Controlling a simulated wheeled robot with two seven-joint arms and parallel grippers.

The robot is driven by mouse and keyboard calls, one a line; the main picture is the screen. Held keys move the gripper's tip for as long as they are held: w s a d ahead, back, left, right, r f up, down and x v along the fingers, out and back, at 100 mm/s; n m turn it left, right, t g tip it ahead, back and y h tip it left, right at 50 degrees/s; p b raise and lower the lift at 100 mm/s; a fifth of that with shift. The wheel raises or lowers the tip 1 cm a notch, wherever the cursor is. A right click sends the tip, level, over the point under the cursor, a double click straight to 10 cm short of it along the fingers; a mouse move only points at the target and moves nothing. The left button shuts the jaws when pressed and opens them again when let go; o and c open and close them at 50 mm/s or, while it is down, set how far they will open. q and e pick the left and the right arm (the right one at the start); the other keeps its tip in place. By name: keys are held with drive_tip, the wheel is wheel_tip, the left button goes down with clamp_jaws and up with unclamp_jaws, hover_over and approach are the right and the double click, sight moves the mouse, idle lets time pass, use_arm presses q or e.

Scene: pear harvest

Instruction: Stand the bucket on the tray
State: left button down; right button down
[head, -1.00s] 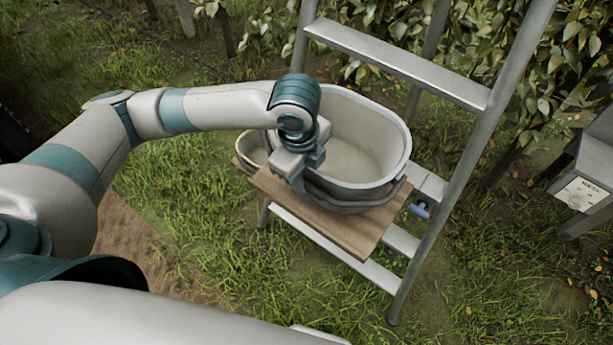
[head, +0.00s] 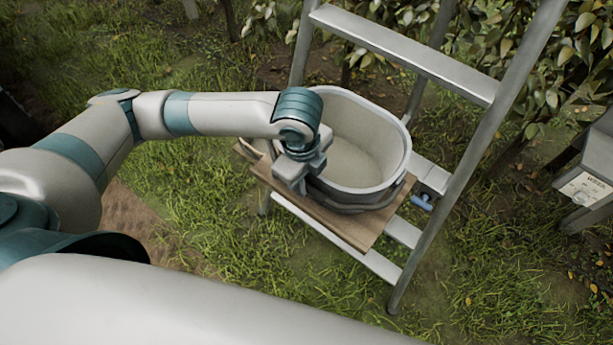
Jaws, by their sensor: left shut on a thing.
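The bucket (head: 365,150) is a grey oval tub with a pale inside. It is upright over the wooden tray (head: 345,228), which is fixed across the ladder. Its base is at the tray's surface; I cannot tell if it bears fully on it. My left gripper (head: 298,185) is shut on the near left side of the bucket; its fingertips are partly hidden by the wrist. The bucket hides most of the tray's back. My right gripper is out of view.
The metal ladder (head: 470,165) stands around the tray, with a rail close on the bucket's right. A blue fitting (head: 421,202) sits beside the tray. A grey box on a post (head: 588,180) is at the right. Leafy branches hang behind; grass lies below.

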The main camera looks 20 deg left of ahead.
use_arm(q)
drive_tip(key=c, duration=1.8)
unclamp_jaws()
drive_tip(key=shift+f, duration=0.15)
drive_tip(key=shift+c, duration=0.2)
drive_tip(key=o, duration=0.4)
drive_tip(key=shift+r, duration=0.2)
drive_tip(key=shift+r+b, duration=0.35)
drive_tip(key=shift+r, duration=0.25)
wheel_tip(320, 180, up, 11)
drive_tip(key=b, duration=0.3)
drive_tip(key=shift+s+a+f, duration=0.15)
drive_tip(key=shift+s+a, duration=0.05)
drive_tip(key=shift+s, duration=0.25)
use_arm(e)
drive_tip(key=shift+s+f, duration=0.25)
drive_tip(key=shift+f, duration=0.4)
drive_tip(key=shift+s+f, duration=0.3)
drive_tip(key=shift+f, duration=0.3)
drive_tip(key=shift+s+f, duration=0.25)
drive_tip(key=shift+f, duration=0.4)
